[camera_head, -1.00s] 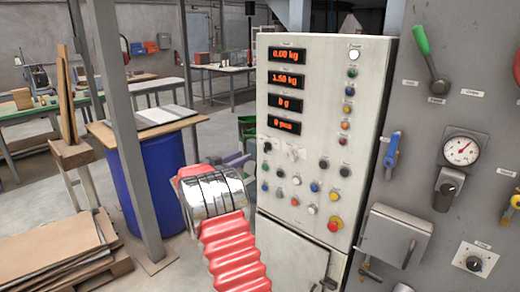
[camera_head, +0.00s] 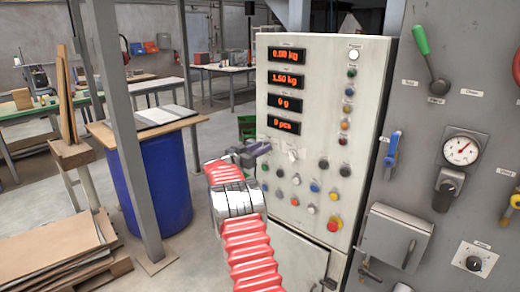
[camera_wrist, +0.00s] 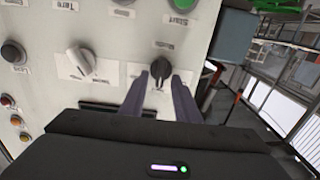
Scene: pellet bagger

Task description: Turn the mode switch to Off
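A black rotary switch (camera_wrist: 161,67) on a white label plate shows in the wrist view, framed by my gripper's fingertips. Its lettering is too blurred to read, so I cannot confirm it is the mode switch. My gripper (camera_wrist: 160,82) is open, with one finger on each side of the switch's lower part; contact is not clear. In the head view, my gripper (camera_head: 264,148) is at the left of the control panel (camera_head: 345,205) and hides the black switch. A white rotary switch (camera_wrist: 81,60) sits to the left in the wrist view.
A green button (camera_wrist: 183,5) is just above the black switch. Several coloured buttons and a red emergency knob (camera_head: 333,224) lie lower on the panel. Four-sided red displays (camera_head: 286,79) are above. A blue barrel (camera_head: 150,185) stands left of my arm.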

